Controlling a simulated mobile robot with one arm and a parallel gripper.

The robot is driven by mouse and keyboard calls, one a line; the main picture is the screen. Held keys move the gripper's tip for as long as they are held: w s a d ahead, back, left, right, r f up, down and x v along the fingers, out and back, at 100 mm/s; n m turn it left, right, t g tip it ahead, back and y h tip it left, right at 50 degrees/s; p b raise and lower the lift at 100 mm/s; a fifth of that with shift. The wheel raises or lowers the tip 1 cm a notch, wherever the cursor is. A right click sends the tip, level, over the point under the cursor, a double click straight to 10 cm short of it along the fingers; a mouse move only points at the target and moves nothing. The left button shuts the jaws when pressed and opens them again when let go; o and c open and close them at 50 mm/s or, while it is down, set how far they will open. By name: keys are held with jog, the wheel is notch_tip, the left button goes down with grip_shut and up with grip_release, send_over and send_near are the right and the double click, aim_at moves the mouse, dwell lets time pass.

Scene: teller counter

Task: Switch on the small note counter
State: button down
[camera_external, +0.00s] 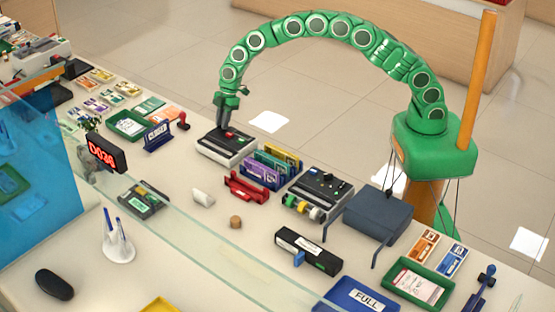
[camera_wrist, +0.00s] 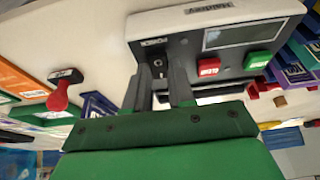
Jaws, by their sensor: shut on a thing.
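A small machine (camera_external: 236,148) with a dark top and a pale body stands on the counter. It fills the upper part of the wrist view (camera_wrist: 190,72), upside down, with a grey screen (camera_wrist: 236,36), a red button (camera_wrist: 208,67) and a green button (camera_wrist: 258,60). A small switch (camera_wrist: 157,63) sits under a label that seems to read POWER. My gripper (camera_external: 222,128) reaches down onto the machine's left part. In the wrist view my gripper (camera_wrist: 162,75) is shut on the switch; its fingers partly hide it, and its on or off position cannot be told.
Colored note holders (camera_external: 262,172) and a red rack (camera_external: 246,187) stand close right of the machine. A second dark machine with rollers (camera_external: 318,190) is beyond them. A CLOSED sign (camera_external: 158,136) and a red-handled stamp (camera_external: 183,120) stand left. A glass pane edge (camera_external: 215,250) crosses the front.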

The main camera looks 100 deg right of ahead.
jog(key=shift+w+a+g+h, duration=0.15)
jog(key=shift+g+h, duration=0.4)
jog(key=shift+w+a+g+h, duration=0.1)
jog(key=shift+w+g+h, duration=0.05)
jog(key=shift+g+h, duration=0.4)
jog(key=c, duration=1)
grip_release()
jog(key=shift+o, duration=0.2)
jog(key=shift+r, duration=0.15)
notch_tip(320, 180, up, 8)
jog(key=shift+s+d+f, duration=0.15)
jog(key=shift+f, duration=0.05)
